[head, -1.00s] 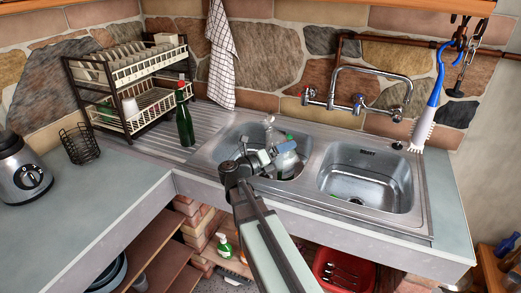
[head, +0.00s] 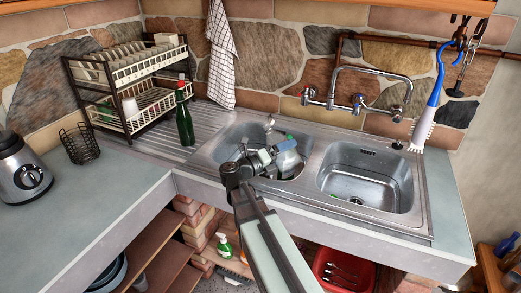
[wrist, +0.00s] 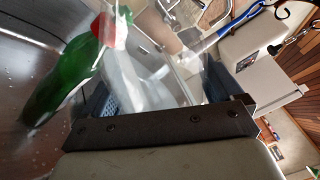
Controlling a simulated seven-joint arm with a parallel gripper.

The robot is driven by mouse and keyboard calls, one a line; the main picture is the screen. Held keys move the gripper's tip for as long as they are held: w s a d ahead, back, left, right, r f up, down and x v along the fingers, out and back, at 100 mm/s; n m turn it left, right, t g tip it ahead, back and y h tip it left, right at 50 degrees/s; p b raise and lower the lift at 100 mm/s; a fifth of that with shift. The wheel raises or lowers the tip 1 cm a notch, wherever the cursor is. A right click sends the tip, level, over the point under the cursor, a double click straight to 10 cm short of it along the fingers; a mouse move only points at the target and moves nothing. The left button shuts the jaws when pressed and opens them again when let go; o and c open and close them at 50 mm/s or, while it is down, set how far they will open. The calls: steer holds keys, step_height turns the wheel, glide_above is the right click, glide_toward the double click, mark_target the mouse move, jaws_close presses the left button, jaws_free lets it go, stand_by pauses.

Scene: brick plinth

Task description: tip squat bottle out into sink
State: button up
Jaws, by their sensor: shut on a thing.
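My gripper (head: 272,157) is over the left basin of the steel sink (head: 222,150). It is shut on a pale, see-through squat bottle (head: 288,160). The bottle looks tilted, low in the basin's opening, with a little green showing near its top. In the wrist view the pale bottle (wrist: 137,88) is between the bluish fingers. My gripper hides part of it, and I cannot tell its contents.
A green bottle (head: 184,118) with a red top stands on the drainboard by the dish rack (head: 128,80). A green bottle (wrist: 62,85) also shows close in the wrist view.

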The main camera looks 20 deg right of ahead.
steer(key=shift+s+r+n, duration=0.2)
steer(key=shift+s+n, duration=0.1)
steer(key=shift+n, duration=0.6)
steer(key=shift+w+f+n, duration=0.45)
steer(key=shift+f+n, duration=0.1)
steer(key=shift+n, duration=0.35)
stand_by(0.4)
steer(key=shift+r+n, duration=0.2)
steer(key=shift+n, duration=0.8)
steer(key=shift+w+a+r+n+t, duration=0.1)
steer(key=shift+w+r+n+t, duration=0.15)
steer(key=shift+n, duration=0.7)
steer(key=shift+w+a+r+n+t, duration=0.1)
steer(key=shift+w+n+t, duration=0.15)
steer(key=shift+n, duration=0.7)
stand_by(1.4)
steer(key=shift+w+r+n, duration=0.25)
steer(key=shift+r+n, duration=0.25)
steer(key=shift+w+r+n, duration=0.25)
steer(key=shift+r+n, duration=0.2)
steer(key=shift+n, duration=0.05)
stand_by(0.5)
